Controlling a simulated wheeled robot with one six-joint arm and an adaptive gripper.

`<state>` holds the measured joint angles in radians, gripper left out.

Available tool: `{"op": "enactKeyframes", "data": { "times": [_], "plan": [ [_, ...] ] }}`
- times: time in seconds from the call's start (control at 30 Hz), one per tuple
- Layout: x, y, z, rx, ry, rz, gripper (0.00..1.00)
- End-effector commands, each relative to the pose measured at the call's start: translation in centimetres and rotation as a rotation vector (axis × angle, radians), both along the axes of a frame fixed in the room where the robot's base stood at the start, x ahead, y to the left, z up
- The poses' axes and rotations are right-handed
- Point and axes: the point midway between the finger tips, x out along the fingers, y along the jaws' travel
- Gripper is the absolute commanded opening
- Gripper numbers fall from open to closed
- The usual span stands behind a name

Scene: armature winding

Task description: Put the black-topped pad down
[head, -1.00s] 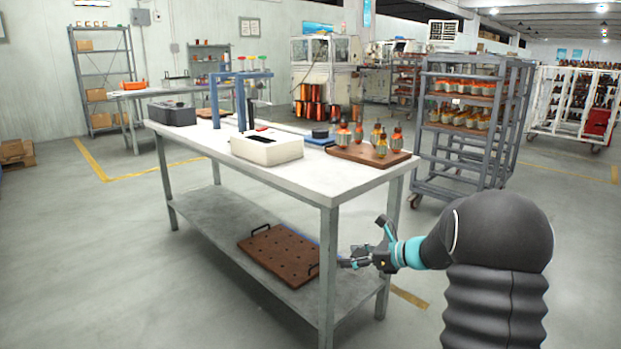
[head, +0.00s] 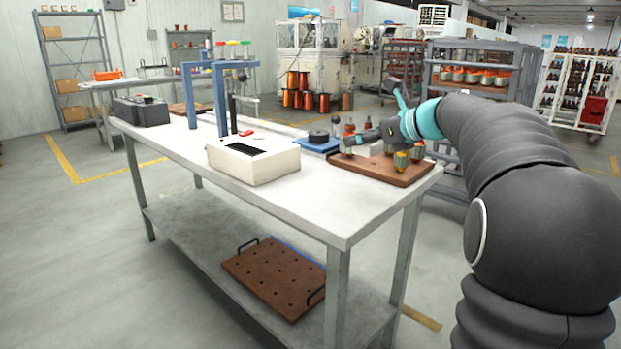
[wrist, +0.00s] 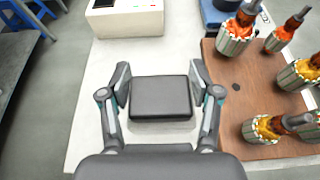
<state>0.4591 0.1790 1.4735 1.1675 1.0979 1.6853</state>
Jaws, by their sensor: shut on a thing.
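My gripper (wrist: 160,95) is shut on the black-topped pad (wrist: 160,98), a dark rectangle with a thin pale lower edge between the two fingers in the wrist view. The pad is over the bare white tabletop (wrist: 115,60), left of the wooden board; I cannot tell how high it is above the surface. The pad is not clear there.
A wooden board (wrist: 235,100) with several upright armatures (wrist: 235,35) is close on the right. A white box (head: 253,162) with a dark opening, a blue base (head: 312,146) with a black disc, and a blue frame (head: 190,95) stand on the table. A holed brown board (head: 270,280) lies below.

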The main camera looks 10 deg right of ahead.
Motion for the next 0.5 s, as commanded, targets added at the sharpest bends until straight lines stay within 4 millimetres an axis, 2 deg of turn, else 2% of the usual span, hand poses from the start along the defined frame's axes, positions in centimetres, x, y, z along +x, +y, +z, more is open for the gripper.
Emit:
{"op": "enactKeyframes", "data": {
  "times": [0.17, 0.5],
  "plan": [
    [0.2, 1.1, -0.1, 0.001, 0.0, -0.004, 0.28],
    [2.2, 7.0, -4.1, 0.003, 0.002, -0.007, 0.28]
  ]
}}
